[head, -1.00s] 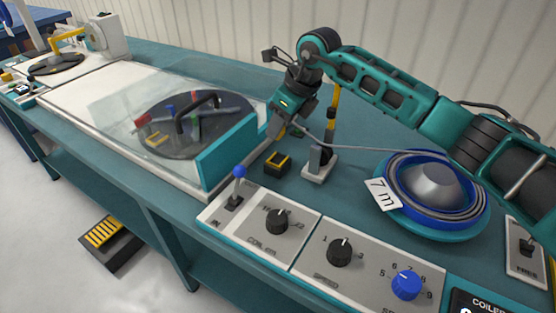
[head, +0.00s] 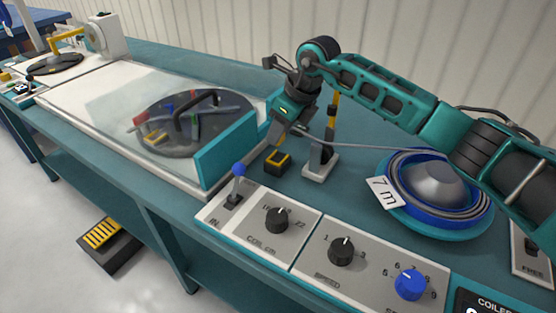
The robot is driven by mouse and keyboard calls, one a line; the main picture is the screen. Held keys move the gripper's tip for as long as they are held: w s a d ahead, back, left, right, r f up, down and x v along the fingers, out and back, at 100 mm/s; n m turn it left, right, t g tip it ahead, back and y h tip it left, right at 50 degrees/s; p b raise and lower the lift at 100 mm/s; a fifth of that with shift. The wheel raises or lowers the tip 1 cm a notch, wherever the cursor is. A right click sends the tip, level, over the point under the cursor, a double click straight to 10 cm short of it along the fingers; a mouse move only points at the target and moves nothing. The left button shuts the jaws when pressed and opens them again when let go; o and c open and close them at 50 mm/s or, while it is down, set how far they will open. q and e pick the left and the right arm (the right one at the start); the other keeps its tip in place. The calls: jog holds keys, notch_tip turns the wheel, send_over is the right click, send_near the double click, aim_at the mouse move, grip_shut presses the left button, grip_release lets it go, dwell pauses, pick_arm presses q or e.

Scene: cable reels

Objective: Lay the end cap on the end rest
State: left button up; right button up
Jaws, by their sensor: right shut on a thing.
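My right gripper (head: 275,138) points down and is shut on the end cap at the end of the grey cable. The cap itself is mostly hidden by the fingers. A small black block with yellow edges (head: 277,162), which looks like the end rest, sits on the bench just below the fingertips. A small gap seems to show between fingers and block. The grey cable (head: 362,149) runs from the gripper past a small upright guide (head: 320,158) to the blue reel (head: 433,220) at the right. My left gripper is out of view.
A coiler with a clear cover and teal end panel (head: 226,150) stands close left of the gripper. A control panel (head: 315,240) with a blue-tipped lever (head: 238,172) and several knobs lies in front. A "7 m" tag (head: 384,193) is on the reel.

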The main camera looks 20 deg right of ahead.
aim_at(282, 141)
jog(key=shift+f, duration=0.1)
jog(key=shift+f+b, duration=0.65)
jog(key=shift+f, duration=0.25)
jog(key=shift+f+b, duration=0.95)
jog(key=shift+f, duration=0.5)
dwell(1.5)
jog(key=o, duration=1.1)
jog(key=shift+c, duration=0.2)
jog(key=o, duration=0.3)
jog(key=shift+r, duration=0.2)
